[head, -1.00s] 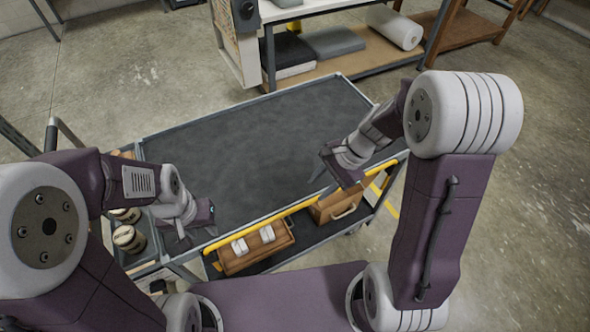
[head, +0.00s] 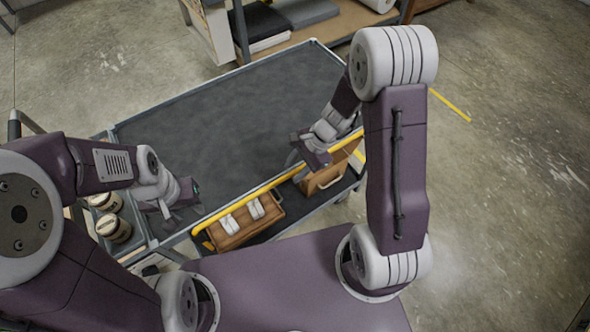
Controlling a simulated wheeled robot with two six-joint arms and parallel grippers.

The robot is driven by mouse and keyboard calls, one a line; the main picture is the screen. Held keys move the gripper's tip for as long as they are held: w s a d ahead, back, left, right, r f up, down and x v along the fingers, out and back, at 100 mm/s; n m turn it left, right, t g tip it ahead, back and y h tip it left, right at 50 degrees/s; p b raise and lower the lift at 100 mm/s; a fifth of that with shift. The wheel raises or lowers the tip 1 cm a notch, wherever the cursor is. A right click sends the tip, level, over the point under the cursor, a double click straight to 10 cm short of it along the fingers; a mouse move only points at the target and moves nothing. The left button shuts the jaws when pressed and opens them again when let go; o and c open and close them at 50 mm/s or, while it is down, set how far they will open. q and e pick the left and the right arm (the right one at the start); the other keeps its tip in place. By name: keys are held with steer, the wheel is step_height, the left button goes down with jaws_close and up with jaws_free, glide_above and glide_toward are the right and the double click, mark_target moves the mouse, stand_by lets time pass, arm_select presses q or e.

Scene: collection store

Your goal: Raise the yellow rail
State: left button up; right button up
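The yellow rail (head: 262,188) runs along the near long edge of the dark-topped cart (head: 225,105), roughly level with the top. My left gripper (head: 172,210) is above the cart's near left corner, close to the rail's left end; its fingers look spread, with nothing between them. My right gripper (head: 295,160) is above the near edge toward the right, close to the rail; its fingers also look apart and empty. Whether either touches the rail cannot be told. My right gripper and wrist hide part of the rail's right half.
On the lower shelf stand a wooden tray (head: 236,232) with white objects and a brown case (head: 325,178). Jars (head: 114,228) sit in a side holder at the cart's left end. The cart top is empty. A shelving bench (head: 290,32) stands behind; floor at right is clear.

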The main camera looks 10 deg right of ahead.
steer(key=shift+w, duration=0.1)
jaws_close()
stand_by(1.3)
